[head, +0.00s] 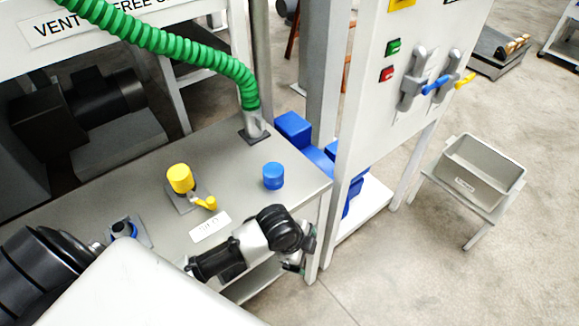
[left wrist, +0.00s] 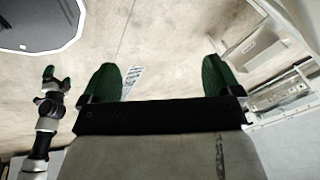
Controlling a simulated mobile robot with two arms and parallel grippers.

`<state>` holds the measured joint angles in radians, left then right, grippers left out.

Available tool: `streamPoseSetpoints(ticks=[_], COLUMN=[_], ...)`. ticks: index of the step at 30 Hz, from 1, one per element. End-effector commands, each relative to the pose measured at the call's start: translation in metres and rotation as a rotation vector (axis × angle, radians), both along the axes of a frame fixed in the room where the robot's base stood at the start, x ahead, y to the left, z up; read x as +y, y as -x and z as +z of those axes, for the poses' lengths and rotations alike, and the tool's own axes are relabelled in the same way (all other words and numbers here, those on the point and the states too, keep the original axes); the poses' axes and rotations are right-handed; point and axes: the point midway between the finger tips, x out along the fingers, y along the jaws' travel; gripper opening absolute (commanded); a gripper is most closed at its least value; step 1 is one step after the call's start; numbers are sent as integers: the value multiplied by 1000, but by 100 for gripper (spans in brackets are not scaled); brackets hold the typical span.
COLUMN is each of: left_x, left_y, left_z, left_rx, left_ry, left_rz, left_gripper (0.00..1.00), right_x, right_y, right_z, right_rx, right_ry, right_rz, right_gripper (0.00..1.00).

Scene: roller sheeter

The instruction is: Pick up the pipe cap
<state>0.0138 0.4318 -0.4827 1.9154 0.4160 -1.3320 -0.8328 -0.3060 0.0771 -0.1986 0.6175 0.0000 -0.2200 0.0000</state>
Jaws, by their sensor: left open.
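A blue cylinder (head: 273,176), which looks like the pipe cap, stands upright on the grey bench top near its right end. A yellow cylinder (head: 180,178) with a small yellow handle stands on a grey plate to its left. My left gripper (head: 299,260) is at the bench's front right edge, nearer to me than the blue cylinder and apart from it.
A green hose (head: 175,45) comes down to a metal stub at the bench's back. A blue ring-like part (head: 123,228) sits at the bench's left. A white panel (head: 420,60) with levers stands right of the bench. A grey bin (head: 482,168) stands farther right, with clear floor in front.

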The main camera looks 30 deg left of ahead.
Motion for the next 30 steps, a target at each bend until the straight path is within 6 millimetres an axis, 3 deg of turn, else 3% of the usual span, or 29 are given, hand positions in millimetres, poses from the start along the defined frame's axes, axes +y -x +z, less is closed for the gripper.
streamPoseSetpoints(ticks=[5,10,16,22,26,30], left_x=[11,37,101,155,167,169], left_y=[-30,-60,-95,-107,-108,-110], left_z=[22,51,103,145,152,135], left_rx=[-51,-80,-57,-13,-4,-2], left_ry=[-107,-250,-436,-504,-509,-506], left_rz=[-310,-670,-1131,-1419,-1487,-1499], left_gripper=[93,93,93,93,93,93], right_x=[5,4,1,-2,-3,-3], right_y=[-6,-4,-5,-5,-5,-5], right_z=[1,3,5,5,6,6], right_rx=[-8,-6,-7,-8,-8,-8], right_ry=[-6,-5,-1,3,3,3], right_rz=[-1,1,3,4,4,4], right_gripper=[94,94,94,94,94,94])
